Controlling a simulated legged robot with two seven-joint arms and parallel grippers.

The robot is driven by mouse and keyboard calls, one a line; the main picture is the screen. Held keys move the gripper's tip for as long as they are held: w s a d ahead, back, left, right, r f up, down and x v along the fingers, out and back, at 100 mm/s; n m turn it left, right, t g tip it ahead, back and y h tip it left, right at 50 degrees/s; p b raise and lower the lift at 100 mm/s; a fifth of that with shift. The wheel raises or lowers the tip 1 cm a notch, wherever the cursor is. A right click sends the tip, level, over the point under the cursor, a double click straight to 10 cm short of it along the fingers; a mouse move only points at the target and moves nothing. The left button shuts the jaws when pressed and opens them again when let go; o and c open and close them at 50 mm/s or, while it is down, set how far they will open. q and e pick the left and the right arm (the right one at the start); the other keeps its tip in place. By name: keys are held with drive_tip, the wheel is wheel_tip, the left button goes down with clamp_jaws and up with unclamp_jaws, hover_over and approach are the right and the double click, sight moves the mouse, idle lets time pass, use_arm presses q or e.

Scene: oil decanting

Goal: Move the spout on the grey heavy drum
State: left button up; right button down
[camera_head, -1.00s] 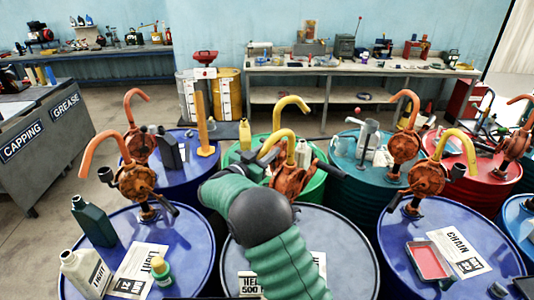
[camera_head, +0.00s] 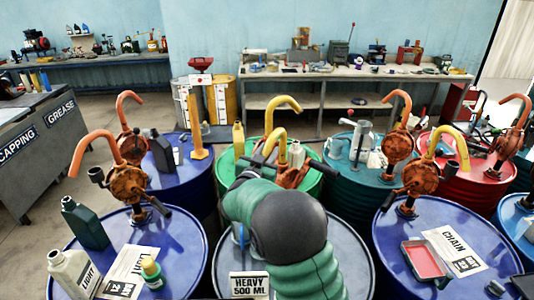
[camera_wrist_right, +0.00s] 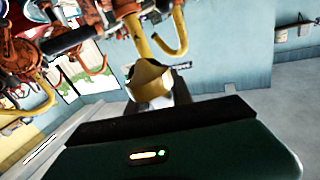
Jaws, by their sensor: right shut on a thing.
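The grey heavy drum (camera_head: 345,262) stands at the bottom centre of the head view, with a HEAVY 500 ML card (camera_head: 249,285) on its lid. Its orange pump is mostly hidden behind my right arm. The pump's yellow spout (camera_head: 275,134) curves up beyond my wrist. My right gripper (camera_head: 262,163) is at the spout, its fingers partly hidden in the head view. In the right wrist view, the yellow spout (camera_wrist_right: 143,40) runs down to the jaws (camera_wrist_right: 152,85), which are shut on it. My left gripper is not in view.
Blue drums with orange pumps stand left (camera_head: 165,250) and right (camera_head: 460,225). A green drum (camera_head: 320,185) with another yellow spout (camera_head: 283,103) is just behind. Bottles crowd the left lid; a red tray (camera_head: 423,260) lies on the right one.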

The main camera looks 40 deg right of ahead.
drive_tip(key=c, duration=1.5)
unclamp_jaws()
drive_tip(key=shift+r, duration=0.25)
drive_tip(key=o, duration=0.4)
drive_tip(key=shift+d+f, duration=0.15)
drive_tip(key=shift+f, duration=0.05)
drive_tip(key=shift+s+a, duration=0.1)
drive_tip(key=shift+a, duration=0.25)
drive_tip(key=b+v, duration=0.3)
drive_tip(key=v, duration=1.3)
drive_tip(key=shift+s+f, duration=0.1)
